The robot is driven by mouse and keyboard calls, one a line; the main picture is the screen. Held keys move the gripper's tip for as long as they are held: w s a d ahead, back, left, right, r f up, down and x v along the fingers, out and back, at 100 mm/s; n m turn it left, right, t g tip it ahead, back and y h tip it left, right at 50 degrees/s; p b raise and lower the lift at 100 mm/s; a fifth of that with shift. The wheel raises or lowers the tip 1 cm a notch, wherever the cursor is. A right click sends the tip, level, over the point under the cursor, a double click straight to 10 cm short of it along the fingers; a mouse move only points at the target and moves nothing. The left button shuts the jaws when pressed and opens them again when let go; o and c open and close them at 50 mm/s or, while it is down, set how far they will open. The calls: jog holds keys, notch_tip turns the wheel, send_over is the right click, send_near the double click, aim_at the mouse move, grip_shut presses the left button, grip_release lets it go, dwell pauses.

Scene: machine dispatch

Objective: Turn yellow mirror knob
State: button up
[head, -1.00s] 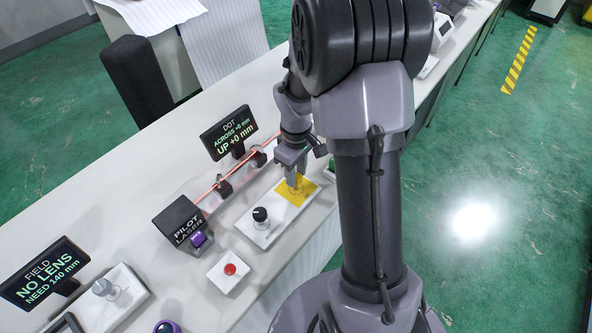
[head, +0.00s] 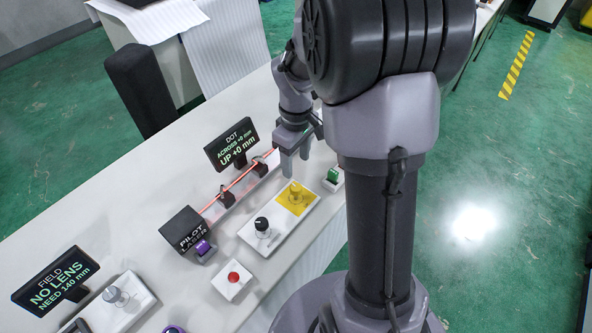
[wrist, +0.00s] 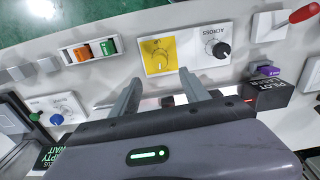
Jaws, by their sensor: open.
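The yellow knob (head: 295,191) stands on the yellow half of a white control plate, beside a black knob (head: 262,225). In the wrist view the yellow knob (wrist: 160,55) shows with a pointer line on its panel, and the black knob (wrist: 220,49) is marked ACROSS. My gripper (head: 294,167) is open and empty, a little above and behind the yellow knob, apart from it. In the wrist view its two fingers (wrist: 160,88) point toward the yellow panel. The dot display (head: 231,145) reads ACROSS +0 mm and UP +0 mm.
The pilot laser box (head: 183,229) sends a red beam past small mounts (head: 226,197) behind the plate. A red button (head: 233,278) and a green block (head: 333,177) flank the plate. The field display (head: 57,281) reads NO LENS, NEED 140 mm.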

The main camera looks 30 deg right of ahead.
notch_tip(320, 180, up, 7)
jog(key=p, duration=0.2)
jog(key=shift+r, duration=0.15)
jog(key=s+a+r+m+t+y+b, duration=0.1)
jog(key=s+a+r+m+t+b, duration=0.1)
jog(key=s+a, duration=0.6)
jog(key=s+a+r+m+t+y+b, duration=0.1)
jog(key=s+a+r+m+t+b, duration=0.1)
jog(key=s+a+r+m, duration=0.3)
jog(key=s+a+m+t, duration=0.1)
jog(key=s+a+m, duration=0.1)
jog(key=s+a, duration=0.1)
jog(key=shift+s+a+t+b, duration=0.2)
jog(key=shift+s+t+b, duration=0.15)
jog(key=shift+s+t, duration=0.05)
dwell(0.5)
